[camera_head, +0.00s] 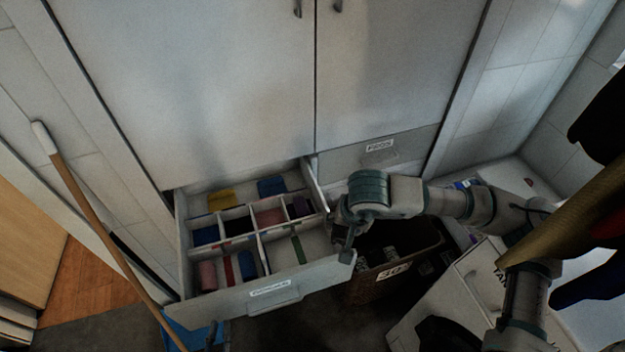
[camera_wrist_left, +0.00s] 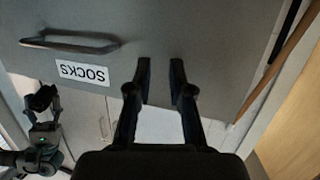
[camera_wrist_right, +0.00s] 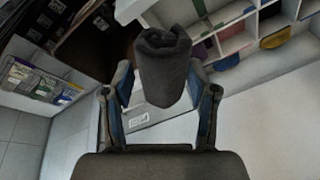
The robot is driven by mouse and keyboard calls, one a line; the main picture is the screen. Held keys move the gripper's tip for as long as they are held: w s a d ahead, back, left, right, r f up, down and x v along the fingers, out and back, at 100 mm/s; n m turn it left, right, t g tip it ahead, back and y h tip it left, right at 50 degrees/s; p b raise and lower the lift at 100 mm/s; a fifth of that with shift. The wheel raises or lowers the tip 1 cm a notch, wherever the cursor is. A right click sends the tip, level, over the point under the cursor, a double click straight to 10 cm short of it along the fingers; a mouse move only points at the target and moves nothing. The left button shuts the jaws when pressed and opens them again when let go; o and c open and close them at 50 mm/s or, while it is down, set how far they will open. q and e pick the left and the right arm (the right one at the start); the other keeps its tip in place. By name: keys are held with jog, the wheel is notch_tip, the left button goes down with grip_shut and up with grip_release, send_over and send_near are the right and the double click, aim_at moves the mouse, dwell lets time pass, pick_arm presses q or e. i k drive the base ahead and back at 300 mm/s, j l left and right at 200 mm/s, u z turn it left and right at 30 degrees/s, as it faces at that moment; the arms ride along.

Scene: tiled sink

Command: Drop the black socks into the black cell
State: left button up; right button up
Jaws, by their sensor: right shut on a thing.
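The rolled black socks (camera_wrist_right: 165,65) are between the fingers of my right gripper (camera_wrist_right: 163,90), which is shut on them. In the head view my right gripper (camera_head: 347,238) is at the right front corner of the open drawer (camera_head: 325,272); I cannot make out the socks there. The dark cell (camera_head: 238,226) is in the drawer's middle row, between a blue and a reddish cell. My left gripper (camera_wrist_left: 157,75) is open and empty in front of the drawer front labelled SOCKS (camera_wrist_left: 190,45). Only a small dark part of it shows in the head view.
Other cells hold yellow, blue, pink, red, purple and green items. A brown basket (camera_head: 385,287) stands right of the drawer, under my right arm. White boxes (camera_head: 445,300) are further right. A broom handle (camera_head: 95,215) leans at the left.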

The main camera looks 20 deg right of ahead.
aim_at(243, 230)
jog(key=i+l+u, duration=0.15)
jog(key=u, duration=0.35)
jog(key=i+l+u, duration=0.2)
jog(key=u, duration=0.25)
